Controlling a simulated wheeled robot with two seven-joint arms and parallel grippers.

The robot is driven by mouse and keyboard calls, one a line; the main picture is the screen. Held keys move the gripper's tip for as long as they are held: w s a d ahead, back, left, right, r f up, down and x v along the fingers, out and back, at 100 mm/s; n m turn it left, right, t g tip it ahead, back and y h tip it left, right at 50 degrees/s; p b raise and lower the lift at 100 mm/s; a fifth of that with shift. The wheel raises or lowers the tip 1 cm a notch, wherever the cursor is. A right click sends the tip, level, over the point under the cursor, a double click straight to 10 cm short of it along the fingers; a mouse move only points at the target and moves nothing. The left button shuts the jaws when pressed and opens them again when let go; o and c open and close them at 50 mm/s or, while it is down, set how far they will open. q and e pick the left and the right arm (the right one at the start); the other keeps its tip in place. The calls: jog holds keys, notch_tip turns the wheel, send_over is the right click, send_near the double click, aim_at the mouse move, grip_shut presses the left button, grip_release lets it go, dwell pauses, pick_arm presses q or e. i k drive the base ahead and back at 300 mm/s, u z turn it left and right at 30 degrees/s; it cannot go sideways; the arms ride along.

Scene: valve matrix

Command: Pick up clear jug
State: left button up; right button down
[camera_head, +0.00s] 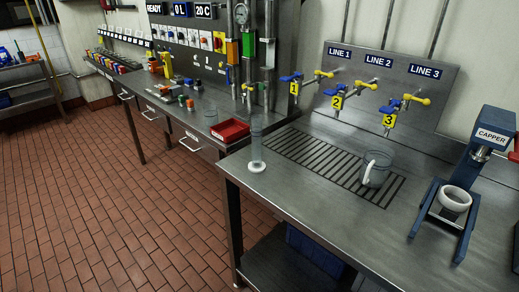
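The clear jug (378,171) is see-through with a pale handle on its left side. It stands upright on the slotted drain grate (318,158) of the steel bench, near the grate's right end and below the valve taps. Neither of my grippers shows in the head view, so nothing is seen touching the jug.
A tall clear cylinder (257,148) stands left of the grate near the bench edge. A blue capper (482,150) with a white ring (455,199) stands to the right. Valve taps (388,116) hang above the grate. A red tray (230,130) sits farther left. The front bench surface is clear.

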aim_at(378, 160)
jog(key=u, duration=0.95)
jog(key=i, duration=1.15)
jog(key=z, duration=1.3)
